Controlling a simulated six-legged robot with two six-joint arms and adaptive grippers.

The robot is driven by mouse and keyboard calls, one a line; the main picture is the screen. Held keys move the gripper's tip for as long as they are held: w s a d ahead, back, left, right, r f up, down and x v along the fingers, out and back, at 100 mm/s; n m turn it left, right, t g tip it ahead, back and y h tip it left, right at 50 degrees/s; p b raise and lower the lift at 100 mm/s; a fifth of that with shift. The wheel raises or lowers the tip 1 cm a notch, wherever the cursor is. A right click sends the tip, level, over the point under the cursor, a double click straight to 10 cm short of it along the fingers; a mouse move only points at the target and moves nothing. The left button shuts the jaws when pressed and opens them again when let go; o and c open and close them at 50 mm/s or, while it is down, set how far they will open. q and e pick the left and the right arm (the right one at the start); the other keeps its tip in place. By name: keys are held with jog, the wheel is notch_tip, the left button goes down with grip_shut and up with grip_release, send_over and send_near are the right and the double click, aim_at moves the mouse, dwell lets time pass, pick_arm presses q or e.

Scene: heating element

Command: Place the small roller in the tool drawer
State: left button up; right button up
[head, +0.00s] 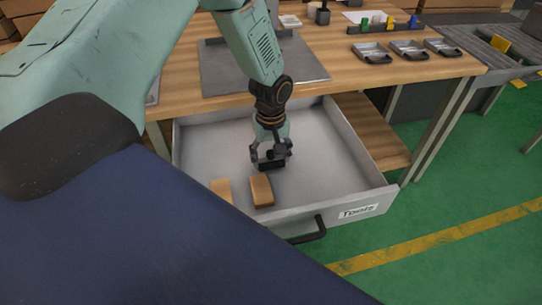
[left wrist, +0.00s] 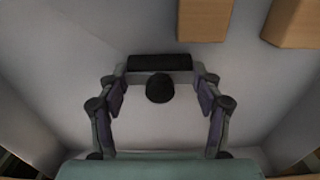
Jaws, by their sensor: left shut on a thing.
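The tool drawer (head: 330,211) is pulled open below the workbench. It has pale grey walls, a dark handle and a label on its front that seems to read "Tools". My left gripper (head: 271,157) is inside the drawer's outline, pointing down, shut on the small black roller (head: 271,165). In the left wrist view the roller (left wrist: 160,62) lies crosswise between the fingertips, with a round dark end below it, over the drawer floor. I cannot tell whether the roller touches the floor. My right gripper is not in view.
Two wooden blocks (head: 261,190) (head: 221,190) lie in the drawer near its front. The workbench (head: 350,85) above holds a grey mat (head: 225,72) and several small metal trays (head: 371,53). The drawer floor around the gripper is mostly clear.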

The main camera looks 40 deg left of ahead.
pick_arm(q)
jog(key=shift+s, duration=0.15)
jog(key=o, duration=0.6)
jog(key=shift+s+a+f, duration=0.1)
jog(key=shift+a, duration=0.05)
jog(key=shift+o, duration=1)
jog(key=o, duration=0.3)
jog(key=shift+w+f, duration=0.1)
jog(key=shift+w, duration=0.1)
jog(key=shift+s, duration=0.15)
